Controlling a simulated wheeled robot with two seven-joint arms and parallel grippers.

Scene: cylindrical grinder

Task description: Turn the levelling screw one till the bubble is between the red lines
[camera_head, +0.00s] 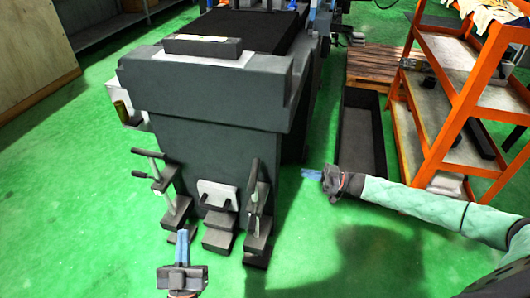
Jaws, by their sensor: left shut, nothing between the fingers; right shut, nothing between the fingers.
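The dark grey grinder (215,110) stands in the middle. A dark bar-shaped level (200,47) lies on a light plate on its top, with a small yellowish vial; the bubble and red lines are too small to make out. At the machine's foot, a levelling screw with a cross handle (147,153) stands at the left and another (253,188) at the right. I cannot tell which is screw one. My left gripper (182,234) is shut and empty, just in front of the left screw's grey blocks. My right gripper (306,174) is shut and empty, right of the right screw, apart from it.
An orange shelf rack (450,110) stands at the right, near my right arm. A long black open bin (362,135) and a wooden pallet (375,64) lie between it and the grinder. A wooden panel (35,50) is at the left. The green floor in front is clear.

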